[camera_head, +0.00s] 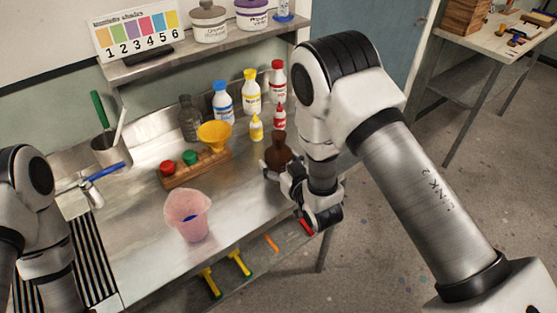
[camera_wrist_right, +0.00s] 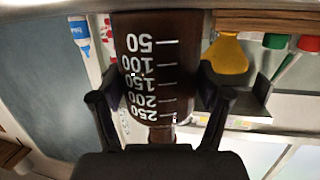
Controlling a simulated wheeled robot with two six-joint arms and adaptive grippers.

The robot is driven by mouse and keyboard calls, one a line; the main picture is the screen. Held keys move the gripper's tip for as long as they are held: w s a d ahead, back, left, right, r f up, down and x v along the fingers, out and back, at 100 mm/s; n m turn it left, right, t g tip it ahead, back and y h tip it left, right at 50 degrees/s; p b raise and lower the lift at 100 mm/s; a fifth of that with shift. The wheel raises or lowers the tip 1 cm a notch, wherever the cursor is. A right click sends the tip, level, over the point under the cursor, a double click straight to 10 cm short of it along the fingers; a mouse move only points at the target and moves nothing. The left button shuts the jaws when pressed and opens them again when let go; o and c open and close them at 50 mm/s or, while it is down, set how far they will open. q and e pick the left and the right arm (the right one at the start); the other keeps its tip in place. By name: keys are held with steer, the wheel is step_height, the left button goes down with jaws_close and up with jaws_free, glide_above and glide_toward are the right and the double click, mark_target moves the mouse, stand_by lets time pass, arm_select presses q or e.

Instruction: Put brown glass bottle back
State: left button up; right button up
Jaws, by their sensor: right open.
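The brown glass bottle (camera_head: 279,147) stands upright near the right edge of the steel counter (camera_head: 140,235). In the right wrist view the bottle (camera_wrist_right: 150,60) fills the middle, upside down in the picture, with white volume marks. My right gripper (camera_head: 280,168) is at the bottle, partly hidden by my own arm. Its two fingers lie on either side of the bottle, and the jaws are open. My left arm shows at the left edge of the head view; its gripper is out of the picture.
A wooden rack (camera_head: 205,171) with red and green caps and a yellow funnel (camera_head: 214,134) stands left of the bottle. Several white bottles and a dark glass bottle (camera_head: 188,120) stand behind. A pink beaker (camera_head: 188,217) is in front. A shelf (camera_head: 180,62) hangs above the back.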

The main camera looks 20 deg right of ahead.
steer(key=shift+o, duration=0.7)
steer(key=shift+s+r, duration=0.2)
steer(key=shift+s, duration=0.1)
steer(key=shift+w, duration=0.1)
steer(key=shift+f, duration=0.1)
steer(key=b+v, duration=0.2)
steer(key=v, duration=0.7)
steer(key=shift+s+f, duration=0.15)
steer(key=shift+s, duration=0.05)
steer(key=s+d+f+m+g+h+p, duration=0.1)
steer(key=s+d+f+g, duration=0.1)
steer(key=s+f+g, duration=0.45)
steer(key=s+d+f+m+g+h, duration=0.1)
steer(key=s+d+f+g, duration=0.2)
steer(key=s+f, duration=0.6)
steer(key=s+d+f+g, duration=0.1)
steer(key=s+f+g, duration=0.5)
steer(key=s, duration=0.4)
steer(key=shift+s+f, duration=0.35)
steer(key=shift+f, duration=0.35)
